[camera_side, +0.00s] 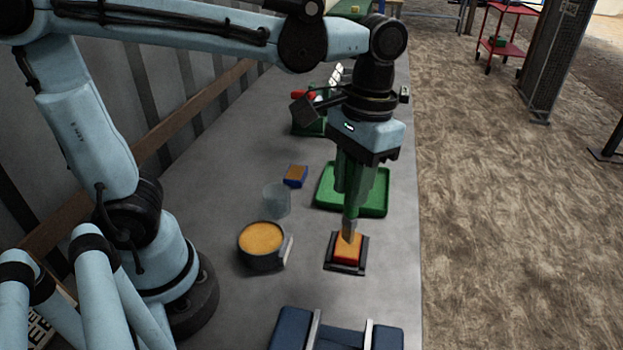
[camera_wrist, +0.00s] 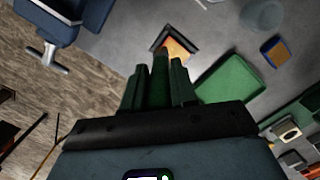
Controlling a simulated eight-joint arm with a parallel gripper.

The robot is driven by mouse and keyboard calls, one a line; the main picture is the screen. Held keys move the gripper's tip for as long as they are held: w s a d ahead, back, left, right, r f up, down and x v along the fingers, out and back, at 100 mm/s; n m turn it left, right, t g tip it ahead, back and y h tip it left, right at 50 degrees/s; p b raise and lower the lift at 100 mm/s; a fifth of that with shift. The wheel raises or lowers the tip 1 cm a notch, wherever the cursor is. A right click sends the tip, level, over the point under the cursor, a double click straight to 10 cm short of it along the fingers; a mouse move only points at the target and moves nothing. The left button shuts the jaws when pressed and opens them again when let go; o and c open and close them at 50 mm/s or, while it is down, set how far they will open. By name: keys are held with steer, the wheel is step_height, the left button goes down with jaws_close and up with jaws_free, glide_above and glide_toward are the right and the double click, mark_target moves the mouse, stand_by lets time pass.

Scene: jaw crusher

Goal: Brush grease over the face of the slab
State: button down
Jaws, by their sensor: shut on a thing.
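The slab (camera_side: 347,257) is a red block with an orange top, lying in a black frame (camera_side: 333,267) on the bench. It also shows in the wrist view (camera_wrist: 179,50), partly hidden by what I hold. My gripper (camera_side: 352,192) is above the slab, pointing down, shut on a brush (camera_side: 349,229). In the wrist view the green brush handle (camera_wrist: 160,72) stands between my fingers. A dark pot (camera_side: 262,264) of orange grease (camera_side: 261,237) stands left of the slab.
A green tray (camera_side: 325,204) lies just behind the slab. A clear cup (camera_side: 276,200) and a blue-and-orange block (camera_side: 296,176) stand behind the pot. A blue item with metal bars (camera_side: 342,336) is in front. The bench's right edge is close to the slab.

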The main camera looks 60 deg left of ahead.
mark_target(354, 164)
steer(key=shift+f, duration=1.95)
steer(key=shift+w+a+f, duration=0.35)
steer(key=shift+f, duration=0.1)
steer(key=shift+s+d+f, duration=0.1)
steer(key=shift+s+d, duration=0.2)
steer(key=shift+r, duration=0.2)
steer(key=shift+s+r, duration=0.1)
steer(key=shift+r, duration=3.75)
